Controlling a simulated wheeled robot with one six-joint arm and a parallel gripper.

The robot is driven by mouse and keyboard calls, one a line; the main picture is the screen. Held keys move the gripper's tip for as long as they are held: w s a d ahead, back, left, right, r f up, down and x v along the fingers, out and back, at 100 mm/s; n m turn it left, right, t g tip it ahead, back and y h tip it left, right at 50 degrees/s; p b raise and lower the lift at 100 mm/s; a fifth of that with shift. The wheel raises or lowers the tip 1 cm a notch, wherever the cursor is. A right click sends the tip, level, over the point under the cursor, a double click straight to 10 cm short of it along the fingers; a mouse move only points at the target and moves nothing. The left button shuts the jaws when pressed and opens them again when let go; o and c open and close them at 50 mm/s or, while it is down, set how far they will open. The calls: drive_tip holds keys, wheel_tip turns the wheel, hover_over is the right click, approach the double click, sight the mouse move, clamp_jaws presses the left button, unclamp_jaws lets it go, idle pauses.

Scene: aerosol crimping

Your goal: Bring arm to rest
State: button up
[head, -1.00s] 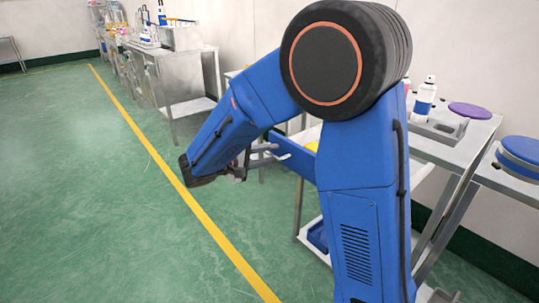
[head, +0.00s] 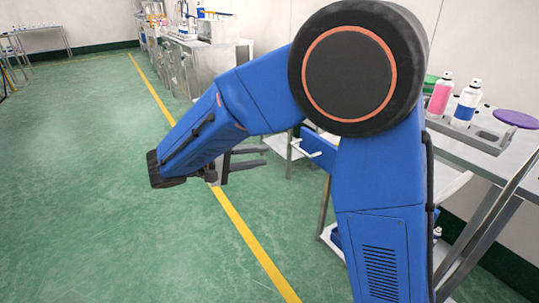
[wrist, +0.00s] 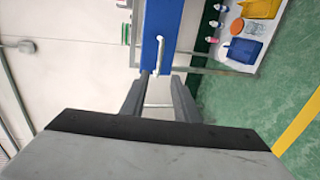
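My blue arm (head: 375,200) spans the middle of the head view, with its big round joint at the top and the forearm folded down to the left. My gripper (head: 265,157) is at the forearm's lower end, above the green floor and in front of the benches. In the wrist view, the two grey fingers of my gripper (wrist: 160,80) stand apart with nothing held between them.
A bench at the right holds a grey tray (head: 480,135) with a pink bottle (head: 440,97) and a white-blue bottle (head: 466,105), and a purple disc (head: 516,119). More benches line the back wall. Open green floor (head: 90,190) lies left of the yellow line (head: 245,235).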

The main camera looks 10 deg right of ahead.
drive_tip(key=shift+s+a+r, duration=0.1)
drive_tip(key=shift+s+a, duration=0.1)
drive_tip(key=shift+a, duration=0.25)
drive_tip(key=s+d+f+m+g+y, duration=0.1)
drive_tip(key=s+d+g+y, duration=0.15)
drive_tip(key=s+d, duration=0.4)
drive_tip(key=s+d+f+g+y, duration=0.1)
drive_tip(key=s+d+g+y, duration=0.2)
drive_tip(key=d, duration=0.6)
drive_tip(key=s+d+f+m+t+y, duration=0.1)
drive_tip(key=s+y, duration=0.3)
drive_tip(key=s, duration=0.4)
drive_tip(key=s+d+f+m+t+y, duration=0.2)
drive_tip(key=s+t+y, duration=0.2)
drive_tip(key=s, duration=0.4)
drive_tip(key=shift+s+d+y, duration=0.25)
drive_tip(key=shift+s+y, duration=0.15)
drive_tip(key=shift+y, duration=0.15)
